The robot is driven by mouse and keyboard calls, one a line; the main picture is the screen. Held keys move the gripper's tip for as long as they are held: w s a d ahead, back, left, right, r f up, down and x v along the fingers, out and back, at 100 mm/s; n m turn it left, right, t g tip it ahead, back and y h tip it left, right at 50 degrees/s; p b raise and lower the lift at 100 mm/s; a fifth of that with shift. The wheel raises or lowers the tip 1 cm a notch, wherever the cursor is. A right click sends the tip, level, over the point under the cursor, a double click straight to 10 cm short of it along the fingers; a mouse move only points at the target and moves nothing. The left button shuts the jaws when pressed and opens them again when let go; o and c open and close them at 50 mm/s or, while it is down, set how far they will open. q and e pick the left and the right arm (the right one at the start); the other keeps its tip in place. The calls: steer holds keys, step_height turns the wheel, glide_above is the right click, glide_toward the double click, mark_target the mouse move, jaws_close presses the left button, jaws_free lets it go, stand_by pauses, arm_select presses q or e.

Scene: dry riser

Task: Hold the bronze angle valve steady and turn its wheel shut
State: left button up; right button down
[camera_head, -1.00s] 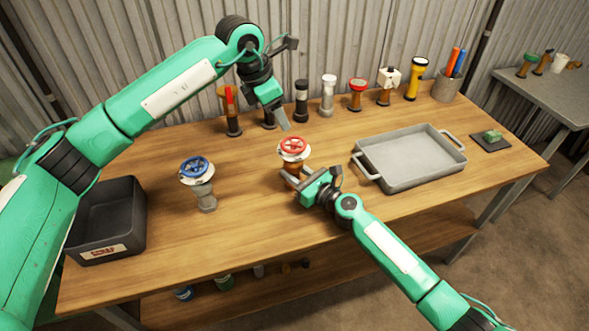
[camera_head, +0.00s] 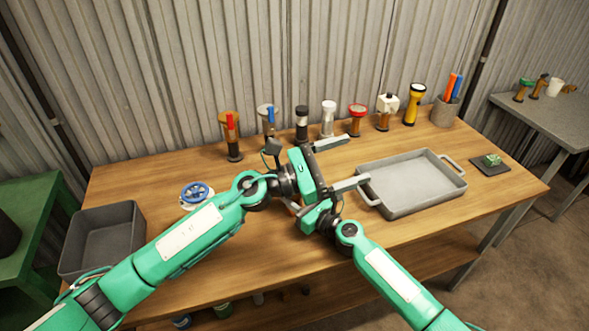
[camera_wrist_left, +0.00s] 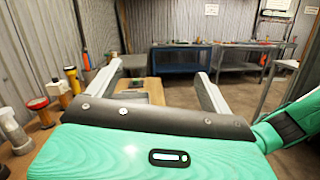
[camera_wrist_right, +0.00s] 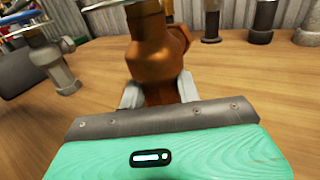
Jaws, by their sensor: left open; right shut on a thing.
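The bronze angle valve (camera_wrist_right: 155,50) stands upright on the wooden table in the right wrist view, its top cut off by the frame. My right gripper (camera_wrist_right: 158,93) is shut on its lower body.
A grey tray (camera_head: 455,186) lies to the right. A blue-wheeled valve (camera_head: 196,193) stands to the left, partly behind my left arm, near a dark bin (camera_head: 128,238). Several valves and a yellow flashlight (camera_head: 414,103) line the back edge. A pen cup (camera_head: 444,112) stands back right.

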arm_select(q)
steer(key=w+a+f+n+t+y, duration=0.1)
steer(key=a+f+n+t+y, duration=1.1)
steer(key=a+f+n+y, duration=0.15)
steer(key=shift+y, duration=0.25)
steer(key=x, duration=1.1)
steer(key=shift+w+r, duration=0.25)
steer(key=shift+w, duration=0.15)
steer(key=c, duration=1)
